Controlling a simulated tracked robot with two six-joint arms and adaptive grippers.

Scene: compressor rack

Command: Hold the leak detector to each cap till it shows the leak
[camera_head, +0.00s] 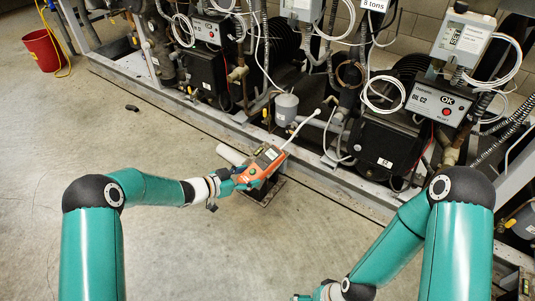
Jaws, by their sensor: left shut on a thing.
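The leak detector (262,165) is an orange handheld box with a small display. Its pale thin probe runs up and right toward the pipes of the rack, with the tip near a pipe end (330,101); I cannot tell whether it touches. My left gripper (238,182) is shut on the detector's left end and holds it out in front of the rack. My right gripper (303,297) is at the bottom edge, mostly cut off, so its state does not show. The caps are too small to pick out surely among the pipes.
The compressor rack (300,160) with pipes, hoses and control boxes spans the back. A grey canister (286,108) stands near the probe. A dark plate (265,190) lies below the detector. A red bucket (42,50) stands far left. The left floor is mostly clear.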

